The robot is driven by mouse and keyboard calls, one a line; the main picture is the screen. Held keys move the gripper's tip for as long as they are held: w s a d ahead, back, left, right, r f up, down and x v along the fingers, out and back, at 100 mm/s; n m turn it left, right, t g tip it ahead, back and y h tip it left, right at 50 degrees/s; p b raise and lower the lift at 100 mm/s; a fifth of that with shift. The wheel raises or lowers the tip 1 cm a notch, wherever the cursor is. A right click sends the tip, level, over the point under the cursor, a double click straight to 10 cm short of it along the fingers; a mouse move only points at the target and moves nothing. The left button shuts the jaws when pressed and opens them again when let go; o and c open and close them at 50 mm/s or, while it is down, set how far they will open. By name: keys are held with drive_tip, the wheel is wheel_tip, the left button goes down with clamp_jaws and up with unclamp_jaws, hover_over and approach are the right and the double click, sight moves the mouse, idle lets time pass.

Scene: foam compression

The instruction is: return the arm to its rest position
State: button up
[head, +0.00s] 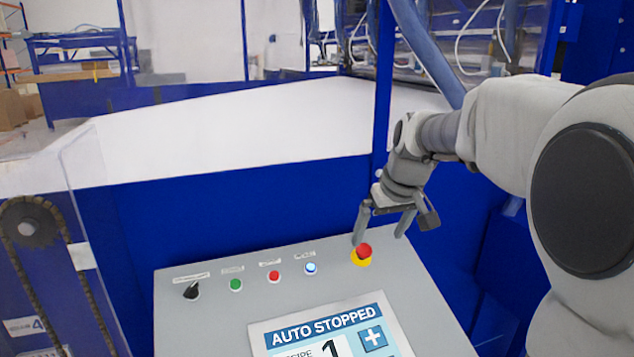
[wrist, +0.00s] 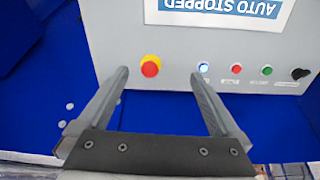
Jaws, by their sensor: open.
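My gripper (head: 381,238) is at the end of my arm, which reaches in from the right in the head view. Its two fingers are apart with nothing between them, close to the red emergency stop button (head: 363,251) on its yellow base. In the wrist view the open gripper (wrist: 162,85) points toward the control panel (wrist: 180,45), and the red button (wrist: 150,67) shows beyond and between the fingertips. I cannot tell whether a finger touches the button.
The grey panel (head: 225,315) carries a black selector switch (head: 191,291), green (head: 236,285), red (head: 273,277) and lit blue (head: 311,268) buttons, and a screen (head: 330,335) reading "AUTO STOPPED". A blue post (head: 383,90) stands behind my gripper. A clear chain guard (head: 75,240) stands left.

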drive_tip(key=s+f+m+t+h+b, duration=0.1)
drive_tip(key=s+f, duration=0.3)
drive_tip(key=s, duration=2.3)
drive_tip(key=shift+s+m+b, duration=0.15)
drive_tip(key=shift+m+b, duration=0.35)
drive_tip(key=shift+m, duration=0.4)
